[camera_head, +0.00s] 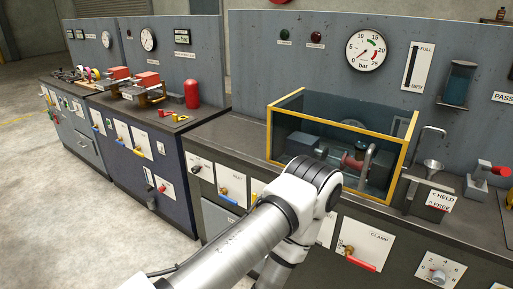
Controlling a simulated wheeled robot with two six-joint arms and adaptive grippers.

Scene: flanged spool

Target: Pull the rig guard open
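The rig guard (411,153) is a clear, tinted box with a yellow frame, standing on the bench at right of centre. Its front and top panes look closed. A grey curved bar (367,166) shows at its front right; I cannot tell whether it is a handle on the pane or a part behind it. A dark red flanged piece (350,162) shows through the pane. One of my arms reaches up from the lower left and bends down in front of the guard's lower left. No gripper fingers show.
A clamp lever panel (363,246) is below. A red cylinder (192,94) stands on the left bench.

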